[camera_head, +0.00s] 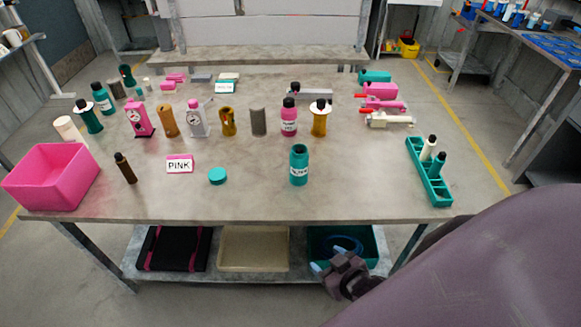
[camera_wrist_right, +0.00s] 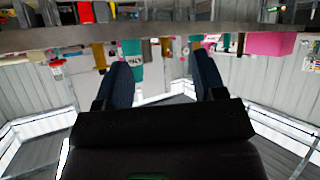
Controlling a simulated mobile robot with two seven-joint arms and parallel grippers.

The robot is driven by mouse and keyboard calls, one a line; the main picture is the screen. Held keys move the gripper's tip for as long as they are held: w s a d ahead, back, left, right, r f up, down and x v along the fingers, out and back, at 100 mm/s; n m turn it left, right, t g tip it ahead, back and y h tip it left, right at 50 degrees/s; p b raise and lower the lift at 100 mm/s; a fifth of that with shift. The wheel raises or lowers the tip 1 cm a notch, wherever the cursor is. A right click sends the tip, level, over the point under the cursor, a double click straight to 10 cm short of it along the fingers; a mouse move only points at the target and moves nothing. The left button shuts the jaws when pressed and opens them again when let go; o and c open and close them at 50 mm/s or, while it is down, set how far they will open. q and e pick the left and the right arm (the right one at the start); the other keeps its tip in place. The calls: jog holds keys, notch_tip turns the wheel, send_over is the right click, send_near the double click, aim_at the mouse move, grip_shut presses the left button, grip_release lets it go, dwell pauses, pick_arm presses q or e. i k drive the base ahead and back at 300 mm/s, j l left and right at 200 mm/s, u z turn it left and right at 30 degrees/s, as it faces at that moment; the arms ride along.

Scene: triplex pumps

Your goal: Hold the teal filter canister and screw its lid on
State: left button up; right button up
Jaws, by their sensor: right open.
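The teal filter canister (camera_head: 299,167) stands upright near the front edge of the table, with a white label on its side and no lid on top. A round teal lid (camera_head: 217,176) lies flat on the table to its left, apart from it. My right gripper (camera_head: 318,268) is in front of the table, below its top, and is away from the canister. In the right wrist view the gripper (camera_wrist_right: 163,75) is open with nothing between its fingers. That view is upside down, and a teal canister (camera_wrist_right: 135,62) shows beyond the fingers. My left gripper is not in view.
A pink bin (camera_head: 52,178) stands at the left front. A PINK sign (camera_head: 180,164) and a dark brown bottle (camera_head: 125,168) are left of the lid. A teal rack (camera_head: 418,163) is at the right. Several canisters stand behind. The shelf below holds trays. Tabletop around the canister is clear.

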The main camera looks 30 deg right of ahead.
aim_at(299, 163)
jog(key=i+j+z, duration=0.35)
jog(key=j, duration=0.25)
jog(key=i+j+z, duration=0.4)
jog(key=j, duration=0.25)
jog(key=j+z, duration=0.35)
jog(key=j, duration=0.35)
jog(key=i, duration=0.05)
